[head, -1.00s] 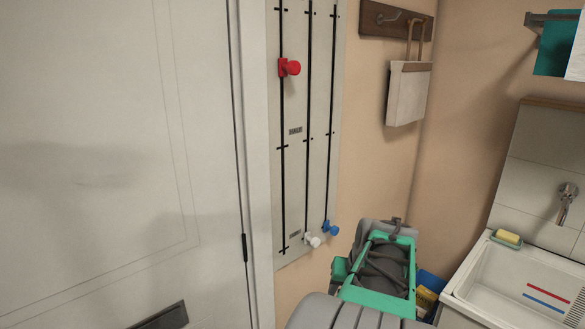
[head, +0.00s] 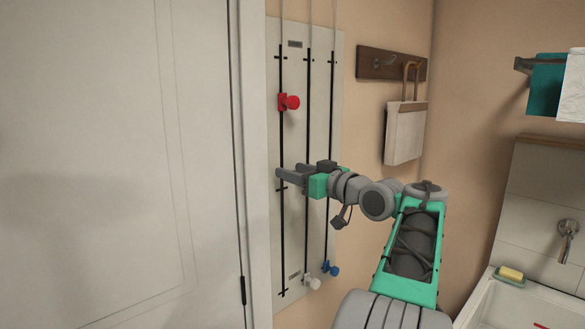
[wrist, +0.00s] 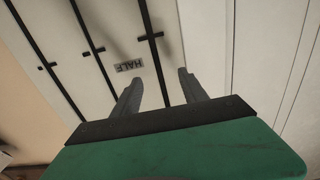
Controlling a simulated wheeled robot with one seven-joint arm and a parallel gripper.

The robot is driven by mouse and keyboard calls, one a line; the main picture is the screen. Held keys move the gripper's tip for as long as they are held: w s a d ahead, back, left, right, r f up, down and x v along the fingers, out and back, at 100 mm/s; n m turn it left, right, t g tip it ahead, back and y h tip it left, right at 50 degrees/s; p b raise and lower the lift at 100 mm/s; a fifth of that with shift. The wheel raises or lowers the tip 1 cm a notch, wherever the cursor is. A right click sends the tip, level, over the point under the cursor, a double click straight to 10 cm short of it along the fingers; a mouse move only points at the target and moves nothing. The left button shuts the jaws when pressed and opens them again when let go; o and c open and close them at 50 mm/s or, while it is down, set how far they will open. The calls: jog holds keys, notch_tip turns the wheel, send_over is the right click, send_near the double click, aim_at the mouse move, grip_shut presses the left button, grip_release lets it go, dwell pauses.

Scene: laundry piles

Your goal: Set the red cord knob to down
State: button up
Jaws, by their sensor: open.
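The red cord knob (head: 289,102) sits on the leftmost black slot of the pale wall panel (head: 306,78), in the upper part of that slot between its top and middle cross marks. My gripper (head: 279,177) is in front of the panel near the middle cross mark of the same slot, below the red knob and apart from it. In the wrist view my gripper (wrist: 160,85) is open, with nothing between its fingers and a "HALF" label (wrist: 129,65) beyond them. The red knob does not show in the wrist view.
A white knob (head: 313,282) and a blue knob (head: 333,269) sit low on the other two slots. A white door (head: 110,150) stands left of the panel. A bag (head: 405,130) hangs from a hook rail to the right. A sink (head: 500,303) is at lower right.

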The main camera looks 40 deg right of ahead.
jog(key=shift+w, duration=0.4)
jog(key=shift+c, duration=0.2)
grip_shut()
dwell(0.9)
jog(key=shift+o, duration=0.2)
grip_release()
jog(key=shift+s+a+f, duration=0.1)
dwell(0.3)
